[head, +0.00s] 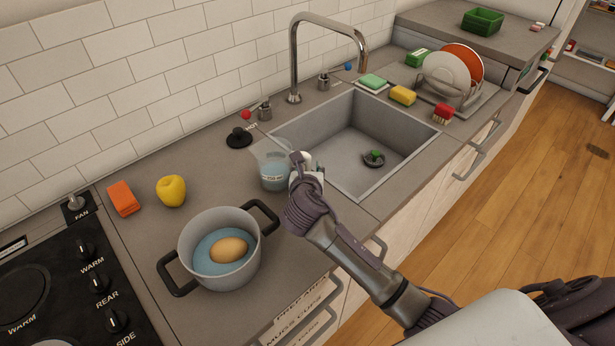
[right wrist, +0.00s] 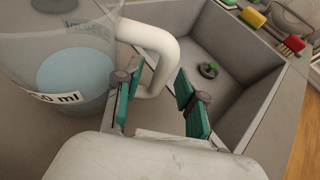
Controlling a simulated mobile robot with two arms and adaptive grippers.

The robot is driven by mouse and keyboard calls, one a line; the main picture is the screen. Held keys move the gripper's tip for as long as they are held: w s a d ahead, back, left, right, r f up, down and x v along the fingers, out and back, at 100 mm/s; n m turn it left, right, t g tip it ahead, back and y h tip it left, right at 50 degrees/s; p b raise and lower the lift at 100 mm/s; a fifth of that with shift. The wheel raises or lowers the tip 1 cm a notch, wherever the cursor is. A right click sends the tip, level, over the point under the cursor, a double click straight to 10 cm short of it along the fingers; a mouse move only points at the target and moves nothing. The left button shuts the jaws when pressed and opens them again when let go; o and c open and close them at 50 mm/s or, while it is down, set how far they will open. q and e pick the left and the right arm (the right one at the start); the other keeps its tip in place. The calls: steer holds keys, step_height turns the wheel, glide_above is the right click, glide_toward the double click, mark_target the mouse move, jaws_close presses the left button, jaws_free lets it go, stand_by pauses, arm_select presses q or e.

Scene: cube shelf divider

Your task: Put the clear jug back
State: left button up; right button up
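The clear jug (head: 273,172) stands on the counter left of the sink, with bluish contents low inside. Its white handle (head: 304,160) points toward the sink, partly hidden by my right gripper (head: 305,178). In the right wrist view the jug (right wrist: 62,75) fills the left side, with part of a "ml" label showing. Its white handle (right wrist: 160,48) reaches in between the two teal fingers of my right gripper (right wrist: 158,105). The fingers are apart, with a visible gap on the right side of the handle. My left gripper is not in view.
A grey pot (head: 222,262) with blue liquid and an egg-shaped object stands front left, near the stove (head: 60,290). A yellow apple (head: 171,191) and orange sponge (head: 123,199) lie behind. The sink (head: 345,140) is right of the jug; a dish rack (head: 455,95) stands beyond.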

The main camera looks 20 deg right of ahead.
steer(key=v, duration=1.1)
steer(key=shift+s, duration=0.3)
steer(key=shift+a, duration=0.1)
